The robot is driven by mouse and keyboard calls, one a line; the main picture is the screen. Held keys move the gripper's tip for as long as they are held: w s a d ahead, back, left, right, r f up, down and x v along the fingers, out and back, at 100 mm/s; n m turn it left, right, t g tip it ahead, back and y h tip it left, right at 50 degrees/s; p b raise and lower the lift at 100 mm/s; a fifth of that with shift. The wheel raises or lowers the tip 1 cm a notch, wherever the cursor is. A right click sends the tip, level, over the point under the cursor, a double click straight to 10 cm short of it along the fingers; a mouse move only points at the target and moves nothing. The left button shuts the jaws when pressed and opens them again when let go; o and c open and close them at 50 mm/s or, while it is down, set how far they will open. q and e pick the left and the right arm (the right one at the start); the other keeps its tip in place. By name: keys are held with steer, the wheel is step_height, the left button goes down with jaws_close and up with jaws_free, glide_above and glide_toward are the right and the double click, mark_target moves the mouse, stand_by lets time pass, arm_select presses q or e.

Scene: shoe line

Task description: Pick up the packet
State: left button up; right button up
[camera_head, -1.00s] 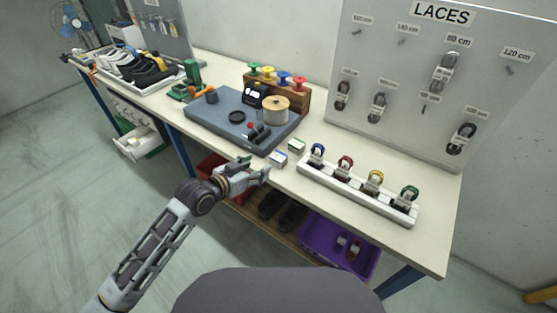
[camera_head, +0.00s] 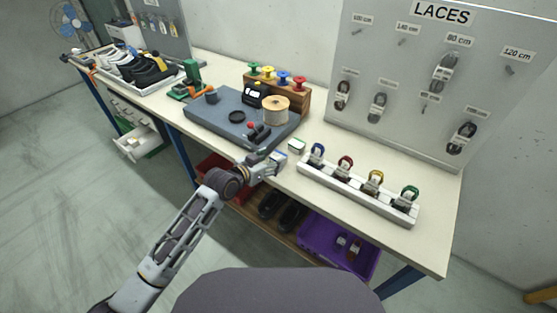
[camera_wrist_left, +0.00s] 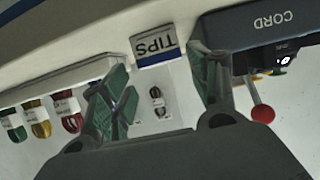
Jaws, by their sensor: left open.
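The packet, a small white and blue box marked TIPS (camera_wrist_left: 155,45), sits near the front edge of the bench. In the wrist view it shows between my left gripper's (camera_wrist_left: 162,88) green fingers, beyond their tips. My left gripper is open and empty. In the head view the gripper (camera_head: 274,164) is right at the packet (camera_head: 280,156) and partly covers it. I cannot tell whether the fingers touch it. My right gripper is not in view.
A grey mat (camera_head: 218,123) with a spool (camera_head: 275,109) and a red-knobbed tool is to the left. A white rack (camera_head: 341,184) of coloured lace bundles is to the right. A LACES board (camera_head: 400,85) stands behind. A purple bin (camera_head: 316,247) is below the bench.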

mark_target(276, 158)
arm_select(q)
steer(key=shift+x, duration=2.7)
steer(key=shift+a+f, duration=0.15)
steer(key=c, duration=0.8)
